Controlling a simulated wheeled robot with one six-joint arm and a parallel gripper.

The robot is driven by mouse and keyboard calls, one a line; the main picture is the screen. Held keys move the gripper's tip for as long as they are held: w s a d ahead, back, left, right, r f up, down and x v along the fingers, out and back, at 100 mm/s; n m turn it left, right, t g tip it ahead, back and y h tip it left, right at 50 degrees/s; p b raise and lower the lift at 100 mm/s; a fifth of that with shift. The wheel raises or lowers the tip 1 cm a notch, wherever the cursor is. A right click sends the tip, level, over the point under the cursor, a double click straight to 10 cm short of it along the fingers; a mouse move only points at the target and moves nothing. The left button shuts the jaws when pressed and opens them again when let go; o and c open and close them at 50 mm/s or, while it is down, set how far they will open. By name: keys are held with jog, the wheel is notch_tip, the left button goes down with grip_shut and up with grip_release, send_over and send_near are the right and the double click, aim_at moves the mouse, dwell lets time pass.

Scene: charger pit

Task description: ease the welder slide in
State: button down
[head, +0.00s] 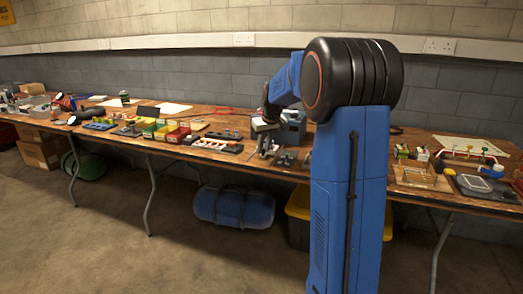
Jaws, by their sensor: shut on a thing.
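A blue-grey box, which looks like the welder (293,127), stands on the long wooden bench near the middle of the head view. My arm reaches over the bench and partly covers it. My gripper (267,147) points down at the left front side of the box, low over the bench top. It is shut on a small part there, which looks like the welder slide. The part is mostly hidden by the fingers and too small to make out. I cannot tell how far in the slide sits.
A dark tray with round parts (217,144) lies left of my gripper. Red, yellow and green bins (178,134) stand further left. Small dark parts (287,158) lie just right of the gripper. A wooden tray (421,176) is at the right. A brick wall closes the back.

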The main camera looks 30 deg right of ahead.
jog(key=shift+w+d, duration=0.65)
jog(key=shift+d, duration=0.2)
jog(key=shift+w+d, duration=0.65)
jog(key=shift+d, duration=0.15)
jog(key=shift+w+d+r, duration=0.1)
jog(key=c, duration=1.6)
grip_release()
jog(key=shift+d, duration=0.1)
jog(key=v, duration=1.7)
jog(key=shift+r, duration=0.15)
